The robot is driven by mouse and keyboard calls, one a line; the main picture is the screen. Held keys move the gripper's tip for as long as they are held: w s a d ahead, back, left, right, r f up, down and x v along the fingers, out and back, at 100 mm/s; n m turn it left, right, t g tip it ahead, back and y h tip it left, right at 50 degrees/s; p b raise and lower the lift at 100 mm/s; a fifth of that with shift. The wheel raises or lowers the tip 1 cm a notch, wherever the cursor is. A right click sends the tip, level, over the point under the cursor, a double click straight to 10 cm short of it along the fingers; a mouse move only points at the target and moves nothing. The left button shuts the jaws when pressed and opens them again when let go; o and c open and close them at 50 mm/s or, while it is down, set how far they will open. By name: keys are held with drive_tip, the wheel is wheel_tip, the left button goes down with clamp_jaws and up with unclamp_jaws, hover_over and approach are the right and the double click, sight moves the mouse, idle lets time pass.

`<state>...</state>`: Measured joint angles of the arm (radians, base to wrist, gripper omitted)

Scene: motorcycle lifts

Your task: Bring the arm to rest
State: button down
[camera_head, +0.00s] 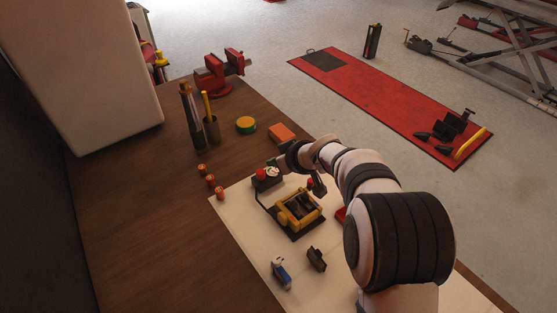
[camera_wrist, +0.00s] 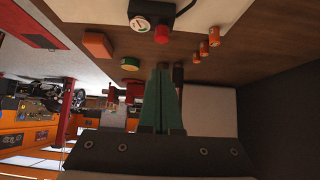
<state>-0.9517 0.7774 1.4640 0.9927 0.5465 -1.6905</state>
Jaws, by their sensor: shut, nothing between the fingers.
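My arm comes in from the right of the head view and reaches left over the pale mat (camera_head: 240,215) on the workbench. Its wrist end is beside the gauge box. My gripper (camera_wrist: 163,75) shows in the wrist view as two dark green fingers, shut together with nothing between them. In the head view I cannot make out the fingers clearly. The wrist view looks across the bench, with the bench top in the upper part of the picture.
Near the wrist are a gauge (camera_head: 270,171) with a red knob, an orange block (camera_head: 283,132) and a green-yellow roll (camera_head: 245,125). A yellow-black fixture (camera_head: 299,211) stands on the mat. A red vise (camera_head: 220,72) is farther back. Brown bench at left (camera_head: 130,220) is clear.

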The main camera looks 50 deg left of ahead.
drive_tip(key=shift+v, duration=1.2)
drive_tip(key=w+d+r+m+h, duration=0.1)
drive_tip(key=d+r+m, duration=0.3)
drive_tip(key=d, duration=0.7)
drive_tip(key=w+d+r+m+h, duration=0.15)
drive_tip(key=d+r+m, duration=0.25)
drive_tip(key=d, duration=0.8)
drive_tip(key=s+d+m+h, duration=0.1)
drive_tip(key=s+d+m, duration=0.4)
drive_tip(key=d, duration=0.3)
drive_tip(key=s+d+f+m+h, duration=0.1)
drive_tip(key=s+d+m+h, duration=0.1)
drive_tip(key=s+d+m, duration=0.3)
drive_tip(key=s+d+f+m+h, duration=0.1)
drive_tip(key=s+d+m, duration=0.4)
drive_tip(key=d, duration=0.8)
drive_tip(key=shift+s+m+h, duration=0.3)
drive_tip(key=shift+s+h, duration=0.05)
drive_tip(key=shift+s, duration=0.65)
drive_tip(key=shift+f, duration=0.1)
